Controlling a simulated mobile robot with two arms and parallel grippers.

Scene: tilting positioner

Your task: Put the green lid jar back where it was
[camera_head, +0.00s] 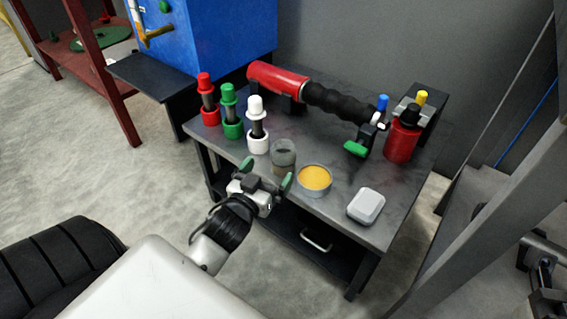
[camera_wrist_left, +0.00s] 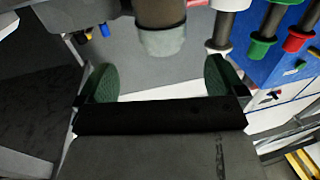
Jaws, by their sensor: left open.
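A small clear jar (camera_head: 284,152) with dark, dull contents stands upright on the grey table, just right of the white-capped holder. I cannot make out a green lid on it. My left gripper (camera_head: 267,172), with green finger pads, is open and empty at the table's front edge, just in front of the jar. In the left wrist view the jar (camera_wrist_left: 161,40) shows ahead of the gap between the two green fingertips (camera_wrist_left: 160,80), apart from them. My right gripper is not in view.
A yellow-filled round tin (camera_head: 314,178) stands close right of the jar. A white box (camera_head: 366,205) lies at the front right. Red (camera_head: 207,105), green (camera_head: 231,115) and white (camera_head: 256,130) capped holders stand left. A red-and-black tool (camera_head: 305,90) lies behind.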

